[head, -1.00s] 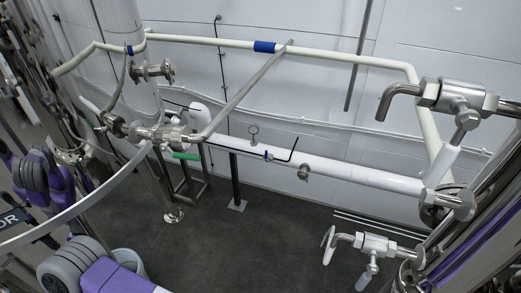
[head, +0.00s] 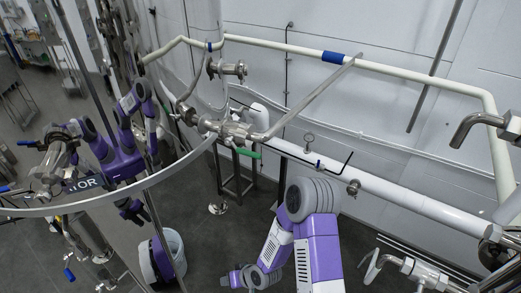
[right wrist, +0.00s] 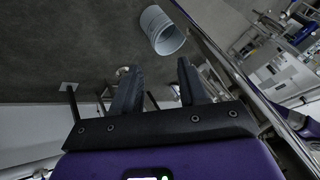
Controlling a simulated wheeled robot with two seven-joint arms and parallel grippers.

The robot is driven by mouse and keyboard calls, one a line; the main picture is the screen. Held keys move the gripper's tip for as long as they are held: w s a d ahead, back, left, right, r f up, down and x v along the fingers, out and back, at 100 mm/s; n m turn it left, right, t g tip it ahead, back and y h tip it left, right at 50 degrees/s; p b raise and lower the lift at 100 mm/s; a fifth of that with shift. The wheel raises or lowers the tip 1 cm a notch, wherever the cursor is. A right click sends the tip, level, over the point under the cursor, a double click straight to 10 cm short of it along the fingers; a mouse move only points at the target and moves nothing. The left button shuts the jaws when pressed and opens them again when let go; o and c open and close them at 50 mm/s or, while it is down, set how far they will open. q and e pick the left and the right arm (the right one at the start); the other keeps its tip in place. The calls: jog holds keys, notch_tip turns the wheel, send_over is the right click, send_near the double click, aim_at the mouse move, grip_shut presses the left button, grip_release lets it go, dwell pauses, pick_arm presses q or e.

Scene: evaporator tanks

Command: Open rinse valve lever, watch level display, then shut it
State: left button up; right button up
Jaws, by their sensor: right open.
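A green lever handle (head: 247,153) sticks out under a steel valve (head: 228,130) where several pipes meet, left of the middle in the head view. It lies roughly level. I cannot make out a level display. My right arm (head: 318,240) rises at the bottom middle of the head view, below and right of the green handle. Its gripper (right wrist: 158,78) shows in the right wrist view with its two dark fingers apart and nothing between them. Purple arm shapes show at the left of the head view, perhaps reflected in shiny steel. I cannot make out my left gripper.
White pipes (head: 400,187) run along the wall. A curved steel rim (head: 120,193) crosses the left. More valves (head: 420,272) are at lower right.

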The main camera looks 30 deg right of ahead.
jog(key=w+d+r+n+t+p, duration=0.1)
jog(key=w+d+r+t, duration=0.2)
jog(key=d+r, duration=0.35)
jog(key=w+d+r+t, duration=0.3)
jog(key=w+r, duration=0.1)
jog(key=r, duration=0.5)
jog(key=w+d+r+n+t+p, duration=0.1)
jog(key=w+d+r+t, duration=0.25)
jog(key=r, duration=0.45)
jog(key=n+y+p, duration=0.2)
jog(key=n+y, duration=0.4)
jog(key=n, duration=0.1)
send_near(239, 150)
jog(key=shift+g, duration=0.35)
jog(key=x, duration=0.8)
jog(key=shift+w+d+p, duration=0.25)
jog(key=shift+p, duration=0.1)
jog(key=shift+c, duration=0.2)
grip_shut()
